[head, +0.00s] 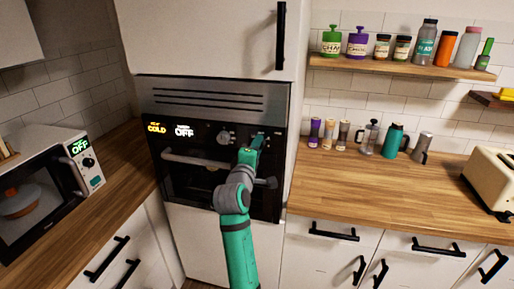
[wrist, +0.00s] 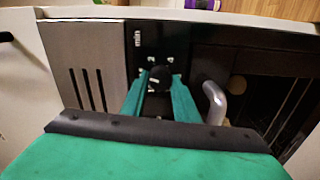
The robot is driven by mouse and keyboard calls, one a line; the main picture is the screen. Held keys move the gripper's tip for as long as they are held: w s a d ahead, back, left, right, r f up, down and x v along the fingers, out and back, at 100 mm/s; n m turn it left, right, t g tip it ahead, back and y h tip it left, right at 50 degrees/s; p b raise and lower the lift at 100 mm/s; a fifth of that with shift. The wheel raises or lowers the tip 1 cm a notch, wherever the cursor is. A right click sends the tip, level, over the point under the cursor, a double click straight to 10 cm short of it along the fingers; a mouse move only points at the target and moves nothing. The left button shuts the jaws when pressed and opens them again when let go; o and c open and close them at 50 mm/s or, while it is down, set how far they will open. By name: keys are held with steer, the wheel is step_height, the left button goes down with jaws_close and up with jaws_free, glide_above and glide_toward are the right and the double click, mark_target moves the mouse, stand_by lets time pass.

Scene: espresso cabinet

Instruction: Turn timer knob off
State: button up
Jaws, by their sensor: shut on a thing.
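The timer knob (wrist: 159,74) is a small dark round knob with a light mark, on the black oven panel beside the printed word "min" in the wrist view. My gripper (wrist: 158,86) has its two green fingers on either side of this knob and is shut on it. In the head view my gripper (head: 257,141) reaches the right end of the oven's control panel and hides the timer knob. Another knob (head: 223,137) is left of it, clear of my gripper. The displays (head: 170,129) read "COLD" in yellow and "OFF" in white.
The oven handle (wrist: 214,102) runs close beside my fingers and also shows in the head view (head: 190,160). A microwave (head: 45,190) stands on the left counter. The right counter (head: 345,180) holds several bottles and a toaster (head: 490,180).

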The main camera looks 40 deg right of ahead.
steer(key=shift+s+d+f+n, duration=0.1)
steer(key=shift+f+n, duration=0.05)
steer(key=shift+n, duration=0.65)
steer(key=shift+d+f+n, duration=0.1)
steer(key=shift+f+n, duration=0.05)
steer(key=shift+n, duration=0.65)
steer(key=o, duration=1.1)
steer(key=shift+r, duration=0.1)
steer(key=shift+c, duration=0.2)
steer(key=shift+a+r, duration=0.1)
steer(key=shift+a, duration=0.05)
steer(key=v, duration=1)
steer(key=shift+s+a, duration=0.25)
